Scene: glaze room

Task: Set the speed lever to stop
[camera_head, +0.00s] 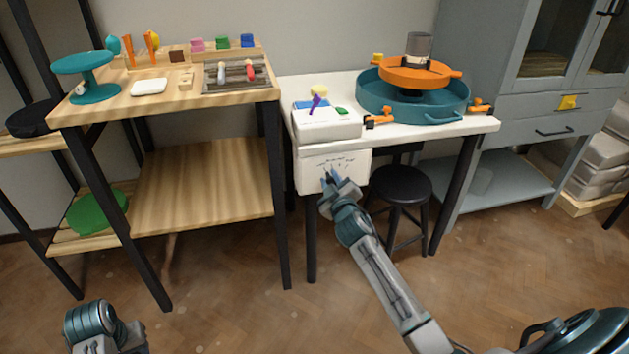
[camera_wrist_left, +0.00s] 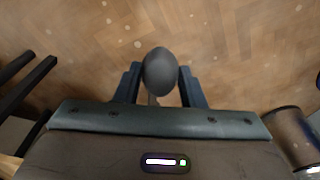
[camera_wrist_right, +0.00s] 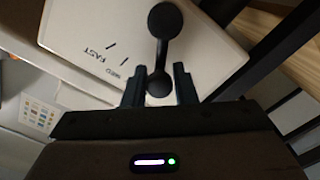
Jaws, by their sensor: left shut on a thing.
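The white speed panel (camera_head: 308,174) hangs under the left front of the white table and carries a scale. In the right wrist view the panel (camera_wrist_right: 205,60) appears upside down, with FAST and MED legible; STOP is not visible. The dark lever (camera_wrist_right: 161,52) has a round end on the panel and a knob between my right fingertips. My right gripper (camera_head: 328,179) is at the panel; in its wrist view its fingers (camera_wrist_right: 159,86) close on the knob. My left gripper (camera_wrist_left: 160,85) is shut on a dark grey rounded thing (camera_wrist_left: 160,70), above the floor.
The white table bears a teal basin with an orange wheel (camera_head: 405,77), clamps and a white box (camera_head: 327,125). A black stool (camera_head: 401,186) stands right of the panel. A wooden workbench (camera_head: 185,100) with tools is left. The floor in front is open.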

